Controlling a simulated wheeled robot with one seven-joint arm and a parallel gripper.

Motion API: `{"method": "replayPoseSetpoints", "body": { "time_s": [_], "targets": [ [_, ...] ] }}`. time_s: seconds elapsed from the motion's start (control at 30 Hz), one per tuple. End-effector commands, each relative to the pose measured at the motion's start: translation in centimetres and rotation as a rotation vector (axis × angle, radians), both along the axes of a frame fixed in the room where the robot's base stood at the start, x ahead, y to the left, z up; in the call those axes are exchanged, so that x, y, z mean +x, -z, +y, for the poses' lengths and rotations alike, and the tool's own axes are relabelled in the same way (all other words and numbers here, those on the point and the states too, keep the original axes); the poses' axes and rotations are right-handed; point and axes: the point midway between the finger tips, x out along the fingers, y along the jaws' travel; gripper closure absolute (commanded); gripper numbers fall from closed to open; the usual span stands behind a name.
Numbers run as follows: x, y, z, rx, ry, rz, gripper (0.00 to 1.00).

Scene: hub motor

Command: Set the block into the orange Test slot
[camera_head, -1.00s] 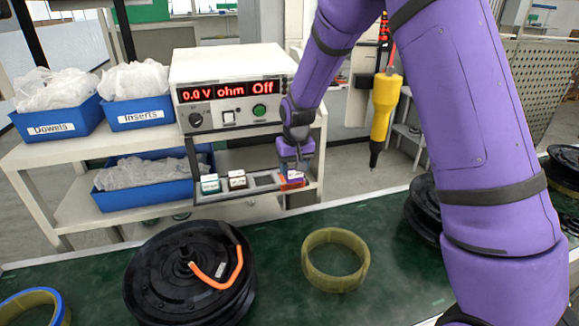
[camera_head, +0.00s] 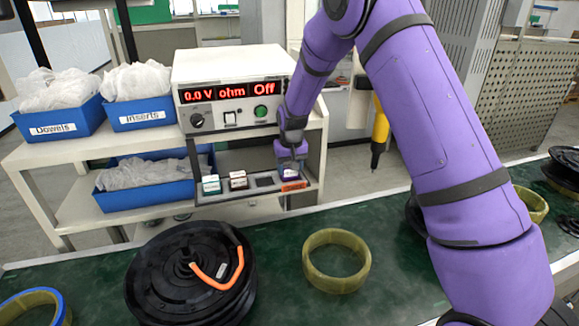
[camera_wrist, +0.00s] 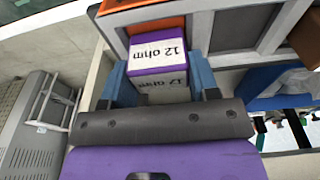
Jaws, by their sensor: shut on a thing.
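The block (camera_wrist: 158,52) is purple with a white face labelled "12 ohm". My gripper (camera_wrist: 160,80) is shut on it, with a blue finger on each side. In the wrist view the orange Test slot (camera_wrist: 155,24) lies just beyond the block, and the block hides part of it. In the head view the orange slot (camera_head: 294,186) is at the right end of the grey slot tray (camera_head: 225,197). My gripper (camera_head: 290,165) is right over that slot, with the block mostly hidden. I cannot tell whether the block is inside the slot.
The tray also holds a teal-edged block (camera_head: 211,185) and a dark block (camera_head: 238,180), with an empty dark slot (camera_head: 265,181) beside the orange one. A meter (camera_head: 230,95) reading "0.0 V ohm Off" stands above. A yellow tool (camera_head: 380,130) hangs right of my gripper.

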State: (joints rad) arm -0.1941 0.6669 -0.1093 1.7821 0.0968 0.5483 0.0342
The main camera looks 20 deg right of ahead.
Motion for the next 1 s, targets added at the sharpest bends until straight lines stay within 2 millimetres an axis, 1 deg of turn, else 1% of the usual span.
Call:
{"method": "replayPoseSetpoints", "body": {
  "time_s": [0.23, 0.27, 0.3, 0.33, 0.37, 0.6, 0.73, 0.87, 1.0],
  "targets": [
    [0.0, 0.3, 0.0, 0.0, 0.0, 0.0, 0.71],
    [0.0, 0.3, 0.0, 0.0, 0.0, 0.0, 0.38],
    [0.0, 0.3, 0.0, 0.0, 0.0, 0.0, 0.29],
    [0.0, 0.3, 0.0, 0.0, 0.0, 0.0, 0.22],
    [0.0, 0.3, 0.0, 0.0, 0.0, 0.0, 0.2],
    [0.0, 0.2, 0.0, 0.0, 0.0, 0.0, 0.2],
    [0.0, -0.4, 0.0, 0.0, 0.0, -0.002, 0.2],
    [-0.3, -2.2, 0.0, 0.001, 0.0, -0.003, 0.2],
    [-0.7, -5.0, 0.0, 0.001, 0.0, -0.004, 0.2]
  ]
}}
